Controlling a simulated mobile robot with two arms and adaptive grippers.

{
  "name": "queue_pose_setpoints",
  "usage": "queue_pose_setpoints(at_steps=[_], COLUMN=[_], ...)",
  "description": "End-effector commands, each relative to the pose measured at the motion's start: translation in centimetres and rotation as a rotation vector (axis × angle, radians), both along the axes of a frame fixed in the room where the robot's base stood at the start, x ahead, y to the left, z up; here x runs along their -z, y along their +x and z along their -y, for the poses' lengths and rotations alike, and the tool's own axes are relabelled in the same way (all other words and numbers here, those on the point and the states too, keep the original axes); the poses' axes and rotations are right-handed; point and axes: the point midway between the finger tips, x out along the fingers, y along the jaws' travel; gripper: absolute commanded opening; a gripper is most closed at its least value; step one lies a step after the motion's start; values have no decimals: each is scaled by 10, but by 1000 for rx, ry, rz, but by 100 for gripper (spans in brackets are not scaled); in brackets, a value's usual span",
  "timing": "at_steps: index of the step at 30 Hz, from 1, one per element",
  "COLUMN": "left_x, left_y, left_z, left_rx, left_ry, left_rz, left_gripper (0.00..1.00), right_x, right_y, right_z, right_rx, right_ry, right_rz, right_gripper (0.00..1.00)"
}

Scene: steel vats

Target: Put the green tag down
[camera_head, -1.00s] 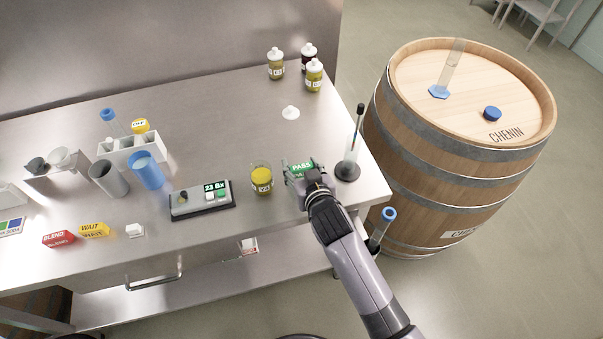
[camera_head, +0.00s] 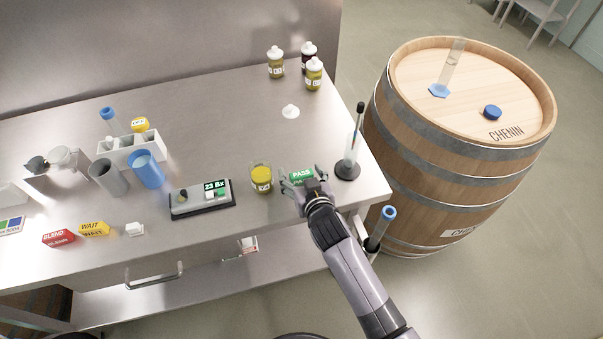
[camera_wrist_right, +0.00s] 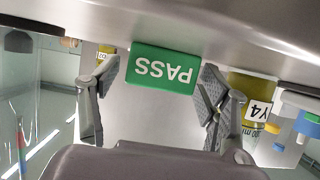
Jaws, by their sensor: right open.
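The green tag (camera_head: 302,176) reads PASS and stands on the steel table near its right front edge, between the yellow sample jar and the hydrometer stand. It also shows in the right wrist view (camera_wrist_right: 163,70), upside down. My right gripper (camera_head: 303,183) is open around the tag. In the right wrist view its two fingers (camera_wrist_right: 153,90) are spread to either side, with a gap between each finger and the tag. My left gripper is not in view.
The yellow jar (camera_head: 262,180) is close on the left, and the hydrometer stand (camera_head: 347,170) is close on the right. A refractometer box (camera_head: 202,198) lies farther left. A white cap (camera_head: 291,112) lies behind on bare table. A barrel (camera_head: 440,160) stands to the right.

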Motion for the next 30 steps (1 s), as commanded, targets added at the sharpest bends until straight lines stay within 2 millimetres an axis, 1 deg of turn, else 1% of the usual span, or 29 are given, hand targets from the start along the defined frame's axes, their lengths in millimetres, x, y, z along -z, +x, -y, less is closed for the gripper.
queue_pose_setpoints(at_steps=[8, 11, 14, 24, 30], left_x=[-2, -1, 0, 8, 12], left_y=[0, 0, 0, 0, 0], left_z=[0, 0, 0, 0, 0], left_rx=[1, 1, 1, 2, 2], left_ry=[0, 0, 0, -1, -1], left_rz=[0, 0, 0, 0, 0], left_gripper=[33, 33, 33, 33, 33], right_x=[-3, -4, -8, -33, -44], right_y=[0, -6, -17, -74, -97], right_z=[0, 2, 6, 24, 32], right_rx=[0, 0, 0, 0, 0], right_ry=[-1, 0, 0, 1, 0], right_rz=[1, 0, -1, -1, 0], right_gripper=[70, 70, 70, 70, 70])
